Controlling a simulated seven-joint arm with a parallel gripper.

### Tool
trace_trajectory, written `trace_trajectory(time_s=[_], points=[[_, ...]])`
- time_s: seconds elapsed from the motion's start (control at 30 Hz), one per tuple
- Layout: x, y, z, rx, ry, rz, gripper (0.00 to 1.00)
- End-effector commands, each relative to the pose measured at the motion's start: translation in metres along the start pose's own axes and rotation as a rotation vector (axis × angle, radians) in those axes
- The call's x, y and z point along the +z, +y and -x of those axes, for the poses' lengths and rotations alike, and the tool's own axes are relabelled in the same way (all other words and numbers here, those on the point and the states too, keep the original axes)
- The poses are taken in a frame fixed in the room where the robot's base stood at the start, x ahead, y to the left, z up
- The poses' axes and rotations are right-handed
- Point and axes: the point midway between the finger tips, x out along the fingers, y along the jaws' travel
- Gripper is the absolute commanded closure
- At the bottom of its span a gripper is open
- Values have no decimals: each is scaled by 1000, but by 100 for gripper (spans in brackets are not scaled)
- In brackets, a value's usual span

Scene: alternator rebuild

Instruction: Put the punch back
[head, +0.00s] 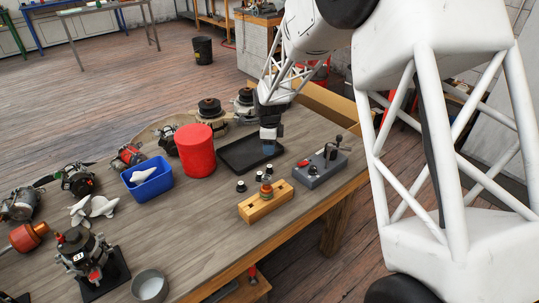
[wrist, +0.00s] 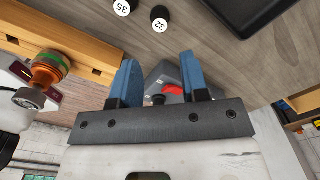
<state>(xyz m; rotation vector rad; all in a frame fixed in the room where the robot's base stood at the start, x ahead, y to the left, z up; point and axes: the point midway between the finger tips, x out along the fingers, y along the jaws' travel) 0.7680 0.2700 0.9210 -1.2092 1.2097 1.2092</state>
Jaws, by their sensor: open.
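My gripper (head: 268,148) is open, with blue fingers pointing down near the black tray. In the wrist view the open fingers (wrist: 160,82) show nothing held between them. Small black cylinders with white numbered tops stand on the table; in the wrist view they read 35 (wrist: 122,8) and 32 (wrist: 159,25). A wooden block (head: 254,210) with dark slots carries an orange and green round piece (head: 266,194). A grey block (head: 317,174) holds a red piece (head: 303,163) and a black upright part (head: 331,151). I cannot tell which piece is the punch.
A black tray (head: 232,158) lies left of my gripper. A red cylinder (head: 196,155) and a blue bin (head: 153,193) with a white part stand farther left. Several alternators and a metal cup (head: 150,288) fill the left side. The front middle of the table is bare.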

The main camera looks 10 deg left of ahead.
Motion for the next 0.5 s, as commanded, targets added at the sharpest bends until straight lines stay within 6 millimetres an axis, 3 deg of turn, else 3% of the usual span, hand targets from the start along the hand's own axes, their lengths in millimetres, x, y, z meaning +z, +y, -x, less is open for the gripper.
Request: trace_trajectory(time_s=[0.2,0.5], points=[[0,0,17,-1,0,0,59],[0,0,20,0,0,0,59]])
